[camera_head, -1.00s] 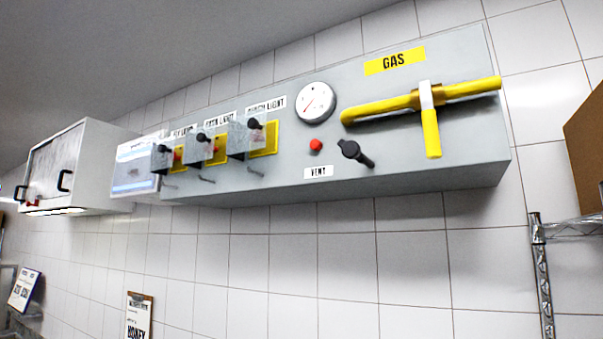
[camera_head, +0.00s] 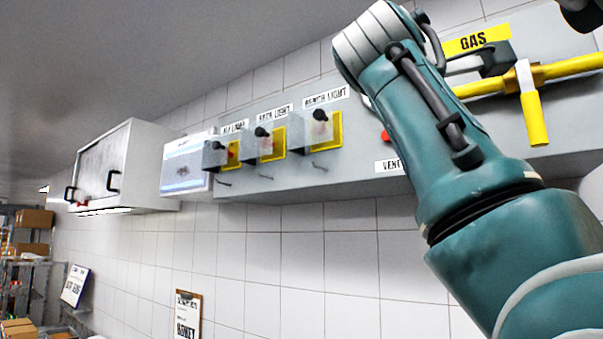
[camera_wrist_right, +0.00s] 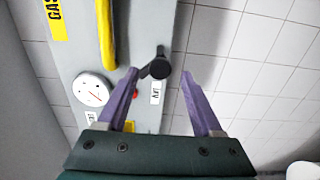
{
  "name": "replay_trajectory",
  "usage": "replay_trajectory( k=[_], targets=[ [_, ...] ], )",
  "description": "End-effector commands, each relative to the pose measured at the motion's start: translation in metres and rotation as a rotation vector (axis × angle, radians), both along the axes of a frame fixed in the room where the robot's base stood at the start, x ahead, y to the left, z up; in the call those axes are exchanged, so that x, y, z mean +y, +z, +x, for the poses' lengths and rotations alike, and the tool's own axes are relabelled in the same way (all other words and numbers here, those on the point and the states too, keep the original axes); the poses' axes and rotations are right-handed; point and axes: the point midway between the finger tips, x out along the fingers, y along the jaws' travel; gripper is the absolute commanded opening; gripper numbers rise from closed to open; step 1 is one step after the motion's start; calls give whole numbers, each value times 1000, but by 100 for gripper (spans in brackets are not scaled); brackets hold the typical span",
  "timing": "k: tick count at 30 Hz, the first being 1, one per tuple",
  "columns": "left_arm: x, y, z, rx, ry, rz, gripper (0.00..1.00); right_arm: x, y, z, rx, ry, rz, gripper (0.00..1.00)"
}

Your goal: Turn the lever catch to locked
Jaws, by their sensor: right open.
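A black lever (camera_wrist_right: 160,68) with a round end shows in the right wrist view, on the grey wall panel (camera_wrist_right: 75,65) beside the VENT label (camera_wrist_right: 156,93). My right gripper (camera_wrist_right: 158,76) is open, its two purple fingers pointing at the panel. The lever appears between the fingertips, close to the left one; I cannot tell whether they touch. In the head view my teal right arm covers the place of this lever. The yellow gas handle (camera_head: 535,117) hangs down below the GAS label (camera_head: 477,39). My left gripper is not in view.
A white gauge (camera_wrist_right: 90,89) and a red button (camera_wrist_right: 124,91) are near the left finger. Several clear-covered switches (camera_head: 318,127) stick out of the panel. A white cabinet (camera_head: 120,165) hangs further left.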

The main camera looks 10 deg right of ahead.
Motion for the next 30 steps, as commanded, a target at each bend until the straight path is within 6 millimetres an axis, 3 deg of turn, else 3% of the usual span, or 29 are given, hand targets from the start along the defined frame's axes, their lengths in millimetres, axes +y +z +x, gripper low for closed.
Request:
replay_trajectory(
  k=[1, 3, 12, 24, 30],
  targets=[
    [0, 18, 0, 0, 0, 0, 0, -8, 8, 6, 6, -4, -2, 68],
    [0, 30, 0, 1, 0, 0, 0, -19, 9, 15, 6, -4, -1, 68],
    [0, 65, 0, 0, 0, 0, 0, -51, 5, 43, 1, -1, 0, 68],
    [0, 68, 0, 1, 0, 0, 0, -58, -1, 49, -1, 2, 3, 68],
    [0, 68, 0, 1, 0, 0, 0, -57, 0, 49, -2, 2, 3, 47]
  ],
)
